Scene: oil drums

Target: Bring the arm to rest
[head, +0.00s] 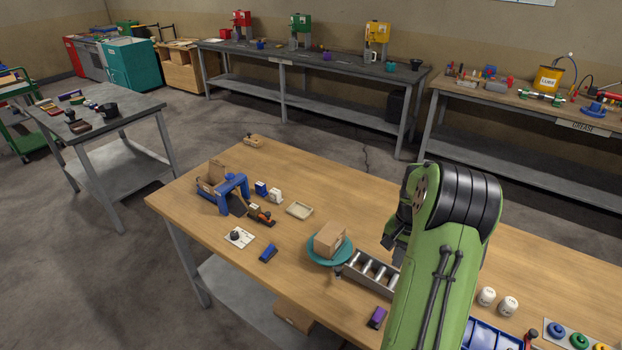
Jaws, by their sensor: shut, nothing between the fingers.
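My green arm rises from the lower right of the head view, in front of the wooden table (185,199). It bends at a black ribbed joint. My gripper (391,240) is dark and shows only in part at the left of the arm, over the table beside the roller tray; the arm hides much of it. It is shut and holds nothing that I can see. A cardboard box (329,240) sits on a teal round stand (322,261) to the left of my gripper. A metal roller tray (371,276) lies just below it.
A blue fixture (233,187), a small beige tray (300,210), a blue block (268,253) and a purple block (376,317) lie on the table. Two white jars (487,296) stand right of my arm. Grey benches (310,58) line the back.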

